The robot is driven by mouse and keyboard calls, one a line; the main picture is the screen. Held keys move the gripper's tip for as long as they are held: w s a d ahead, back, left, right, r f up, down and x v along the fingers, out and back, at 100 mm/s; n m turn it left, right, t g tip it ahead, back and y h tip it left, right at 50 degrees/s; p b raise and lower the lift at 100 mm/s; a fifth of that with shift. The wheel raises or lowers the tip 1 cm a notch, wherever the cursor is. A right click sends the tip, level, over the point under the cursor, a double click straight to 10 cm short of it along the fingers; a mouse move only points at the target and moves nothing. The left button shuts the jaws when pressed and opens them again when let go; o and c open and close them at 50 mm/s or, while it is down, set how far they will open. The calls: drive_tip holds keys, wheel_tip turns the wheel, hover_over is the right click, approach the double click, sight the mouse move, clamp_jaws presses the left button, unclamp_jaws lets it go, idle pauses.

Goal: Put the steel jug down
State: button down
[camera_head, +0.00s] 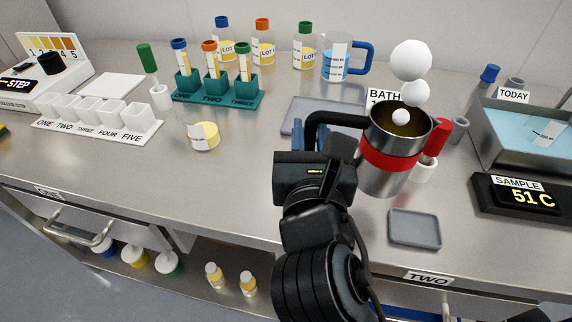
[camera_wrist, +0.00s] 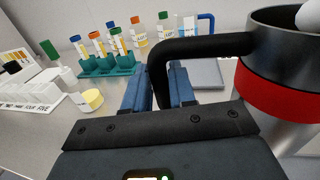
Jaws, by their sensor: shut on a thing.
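The steel jug (camera_head: 384,175) has a red band, a black handle (camera_head: 330,118) and brown liquid inside, with white steam puffs above it. It is upright in the right half of the head view. My gripper (camera_head: 304,135) is shut on the handle, left of the jug's body. In the wrist view the jug (camera_wrist: 285,75) fills the right side, and the handle (camera_wrist: 200,47) comes down by the blue fingers of my gripper (camera_wrist: 160,88). The jug's underside is hard to judge, so I cannot tell whether it touches the bench.
A small grey tray (camera_head: 414,230) lies at the front right. A larger grey pad (camera_head: 295,120) lies behind the handle. A water bath (camera_head: 490,150) and the SAMPLE display (camera_head: 519,197) stand right.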

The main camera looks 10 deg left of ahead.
drive_tip(key=shift+w+a+f+b, duration=0.1)
drive_tip(key=shift+a+f+b, duration=0.15)
drive_tip(key=shift+a+f, duration=0.75)
drive_tip(key=shift+w+a+f+b, duration=0.1)
drive_tip(key=shift+a+f+b, duration=0.2)
drive_tip(key=shift+a+f, duration=0.7)
drive_tip(key=shift+w+a+f+b, duration=0.1)
drive_tip(key=shift+a+f+b, duration=0.25)
drive_tip(key=shift+f, duration=1.15)
drive_tip(key=shift+a+f, duration=0.1)
drive_tip(key=c, duration=0.9)
unclamp_jaws()
drive_tip(key=s, duration=0.4)
drive_tip(key=s+d, duration=0.1)
drive_tip(key=s, duration=0.3)
drive_tip(key=s+d, duration=0.1)
drive_tip(key=s, duration=0.3)
